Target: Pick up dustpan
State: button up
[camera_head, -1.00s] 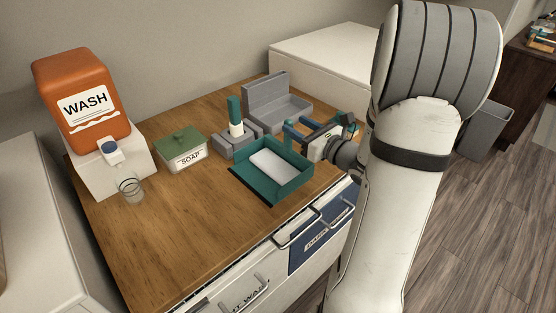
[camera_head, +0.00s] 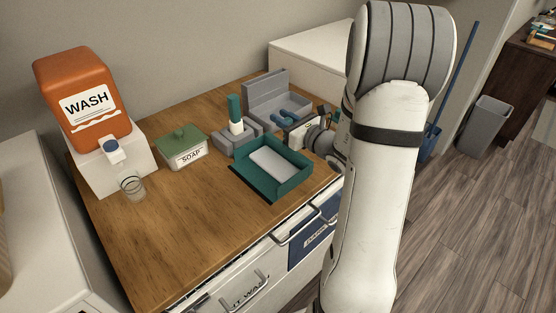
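A blue dustpan (camera_head: 430,140) with a long upright blue handle (camera_head: 460,70) stands on the floor at the right, beside the grey bin. My arm partly hides its lower part. My gripper (camera_head: 283,118) is over the back right of the wooden counter, in front of the grey open box and behind the teal tray. Its two blue fingertips look apart, with nothing seen between them. The gripper is well to the left of the dustpan, with my arm between them in the picture.
The wooden counter (camera_head: 165,225) holds a teal tray (camera_head: 288,188), a grey open box (camera_head: 270,92), a soap box (camera_head: 183,152) and an orange wash container (camera_head: 85,100). A grey bin (camera_head: 485,127) stands on the floor. Floor in front is clear.

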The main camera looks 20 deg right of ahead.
grip_shut()
dwell(0.4)
